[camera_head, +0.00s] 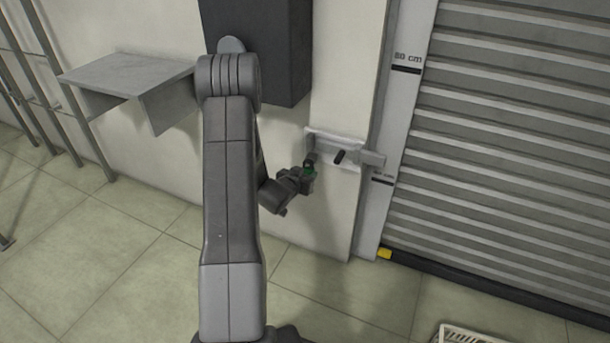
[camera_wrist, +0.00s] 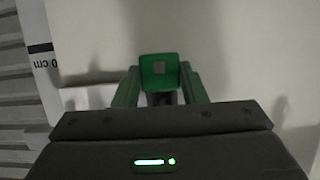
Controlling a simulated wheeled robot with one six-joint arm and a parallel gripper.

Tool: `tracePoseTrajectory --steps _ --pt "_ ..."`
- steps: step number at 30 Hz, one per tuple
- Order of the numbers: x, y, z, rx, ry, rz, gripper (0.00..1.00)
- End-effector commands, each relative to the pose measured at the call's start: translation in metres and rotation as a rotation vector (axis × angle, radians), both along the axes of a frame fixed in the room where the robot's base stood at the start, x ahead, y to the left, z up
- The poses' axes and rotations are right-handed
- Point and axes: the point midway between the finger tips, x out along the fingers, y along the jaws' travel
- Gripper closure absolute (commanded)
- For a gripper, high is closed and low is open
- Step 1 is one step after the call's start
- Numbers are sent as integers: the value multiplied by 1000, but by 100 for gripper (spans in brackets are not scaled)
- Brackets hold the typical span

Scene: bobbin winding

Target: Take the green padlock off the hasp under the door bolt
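The green padlock (camera_wrist: 159,72) sits between my gripper's two fingers in the wrist view, with a grey square on its face. The fingers (camera_wrist: 160,84) flank it closely on both sides, with no clear gap, and appear shut on it. In the head view my gripper (camera_head: 306,176) is at the wall just below the left part of the door bolt (camera_head: 350,150). Only a little green of the padlock (camera_head: 310,170) shows there. A dark piece, seemingly the hasp (camera_head: 310,158), is just above it. Whether the shackle is still through the hasp is hidden.
A grey roller shutter (camera_head: 510,130) fills the right side, beside a white post (camera_head: 400,110) with height marks. A dark box (camera_head: 285,50) hangs above the bolt. A grey shelf (camera_head: 130,72) juts out at left. A light crate (camera_head: 480,335) is on the floor at lower right.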

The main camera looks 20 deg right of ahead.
Motion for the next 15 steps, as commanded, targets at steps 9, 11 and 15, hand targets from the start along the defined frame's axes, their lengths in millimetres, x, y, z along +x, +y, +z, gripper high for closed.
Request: tracePoseTrajectory --steps 9,11,15 --pt "0 0 0 -1 -1 0 90" --pt "0 0 0 -1 -1 0 90" --pt "0 0 1 -1 -1 0 90"
